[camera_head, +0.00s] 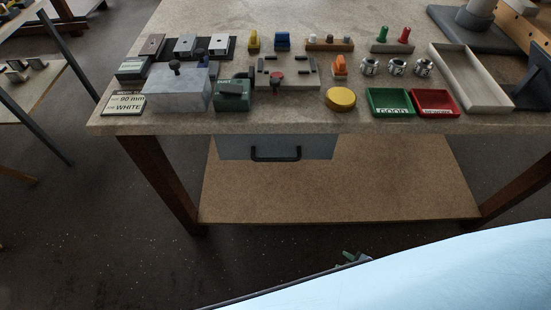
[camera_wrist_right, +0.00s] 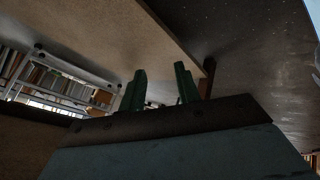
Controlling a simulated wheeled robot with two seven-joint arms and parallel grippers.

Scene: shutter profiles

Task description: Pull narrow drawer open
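The narrow drawer (camera_head: 232,147) is a grey-blue front under the near edge of the workbench, left of the bench's middle. It looks closed against the bench. Its black bar handle (camera_head: 276,158) sits in the middle of the front, with nothing holding it. My right gripper (camera_head: 352,257) shows only in part at the bottom of the head view, below and to the right of the handle and apart from it. In the right wrist view its two dark green fingers (camera_wrist_right: 160,86) stand apart with nothing between them. My left gripper is in neither view.
The workbench top (camera_head: 215,38) carries blocks, a green tray (camera_head: 391,102), a red tray (camera_head: 435,102), a yellow disc (camera_head: 340,98) and a long pale tray (camera_head: 470,80). A bare lower shelf (camera_head: 340,190) lies below the drawer. Brown legs (camera_head: 160,180) flank it. Floor in front shows clear.

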